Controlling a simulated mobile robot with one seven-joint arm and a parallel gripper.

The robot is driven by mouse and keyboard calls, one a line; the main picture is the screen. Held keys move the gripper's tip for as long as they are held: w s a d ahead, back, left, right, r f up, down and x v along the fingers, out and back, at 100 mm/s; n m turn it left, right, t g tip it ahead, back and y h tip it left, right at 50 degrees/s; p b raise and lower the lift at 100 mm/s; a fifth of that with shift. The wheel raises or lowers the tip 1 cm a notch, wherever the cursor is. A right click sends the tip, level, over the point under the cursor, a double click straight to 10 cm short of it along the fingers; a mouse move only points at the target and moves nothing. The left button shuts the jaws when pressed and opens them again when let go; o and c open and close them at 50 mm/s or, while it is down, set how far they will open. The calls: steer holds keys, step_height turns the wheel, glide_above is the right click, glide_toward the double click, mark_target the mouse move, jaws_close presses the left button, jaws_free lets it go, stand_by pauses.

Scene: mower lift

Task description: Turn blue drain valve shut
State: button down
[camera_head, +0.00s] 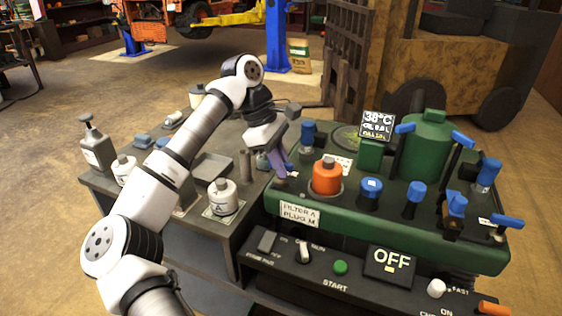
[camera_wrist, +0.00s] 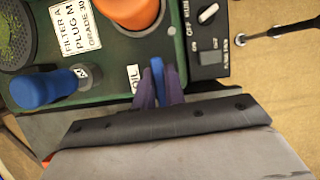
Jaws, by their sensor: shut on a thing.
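My gripper (camera_head: 280,167) reaches down at the left edge of the green machine (camera_head: 400,233), just left of the orange filter (camera_head: 326,178). In the wrist view its purple fingers (camera_wrist: 159,88) are shut on a narrow blue valve handle (camera_wrist: 157,68). The handle stands upright in that picture, between the fingertips. A small white label, partly hidden, lies beside it. The fingers hide the valve's lower part, so I cannot tell whether it is open or shut. In the head view the handle is mostly hidden by my gripper.
Other blue-topped fittings stand close by, one behind my gripper (camera_head: 307,133) and several to the right (camera_head: 415,190). A green tank (camera_head: 424,145) stands at the back. A switch panel (camera_head: 340,268) runs along the front. A grey side table (camera_head: 240,225) with bottles and a tray lies left.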

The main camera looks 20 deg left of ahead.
steer(key=shift+m, duration=0.3)
stand_by(0.4)
steer(key=c, duration=1.5)
jaws_free()
steer(key=shift+o, duration=0.2)
steer(key=p+v, duration=0.2)
steer(key=v, duration=1.2)
steer(key=shift+w, duration=0.15)
steer(key=shift+d, duration=0.1)
